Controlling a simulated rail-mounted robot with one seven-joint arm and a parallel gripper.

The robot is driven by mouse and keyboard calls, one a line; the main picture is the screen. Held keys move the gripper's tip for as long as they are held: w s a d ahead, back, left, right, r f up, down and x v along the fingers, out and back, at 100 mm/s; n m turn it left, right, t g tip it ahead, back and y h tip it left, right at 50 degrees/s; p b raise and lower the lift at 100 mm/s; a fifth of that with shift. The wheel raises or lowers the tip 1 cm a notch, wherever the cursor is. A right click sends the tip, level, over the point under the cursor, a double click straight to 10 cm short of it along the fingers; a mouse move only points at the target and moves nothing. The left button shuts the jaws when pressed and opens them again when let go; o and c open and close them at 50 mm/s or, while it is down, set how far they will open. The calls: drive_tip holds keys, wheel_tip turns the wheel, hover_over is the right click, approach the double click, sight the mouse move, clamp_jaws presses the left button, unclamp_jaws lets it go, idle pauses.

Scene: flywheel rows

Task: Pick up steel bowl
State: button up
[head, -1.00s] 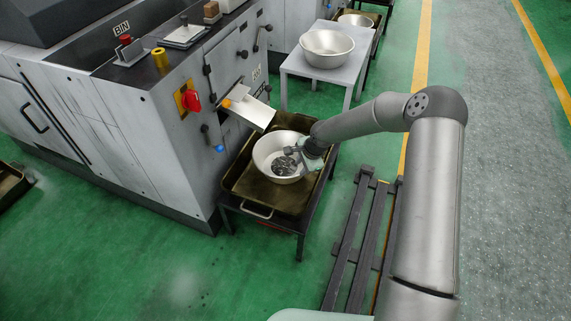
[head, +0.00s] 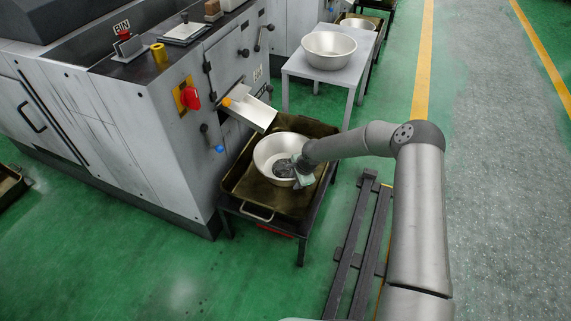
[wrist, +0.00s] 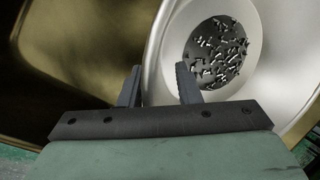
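A steel bowl (head: 268,150) with small dark metal pieces in its bottom sits in a brass-coloured tray (head: 240,192) under the machine's chute. My gripper (head: 297,172) is at the bowl's right, near side in the head view. In the wrist view the bowl (wrist: 168,50) fills the right half, with the metal pieces inside it. My gripper (wrist: 158,78) is open there, its two fingers apart. The bowl's rim edge passes between the fingertips, one over the tray side and one over the bowl's inside. I cannot tell whether either finger touches the rim.
The tray rests on a low dark stand. A metal chute (head: 250,113) from the grey machine (head: 165,125) ends just above the tray. A second bowl (head: 329,47) stands on a pale table (head: 300,68) farther back. A dark slatted rack (head: 357,240) lies by the stand.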

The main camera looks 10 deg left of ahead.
clamp_jaws()
drive_tip(key=shift+s+f, duration=0.2)
drive_tip(key=shift+s, duration=0.05)
idle(0.9)
drive_tip(key=shift+w+r, duration=0.1)
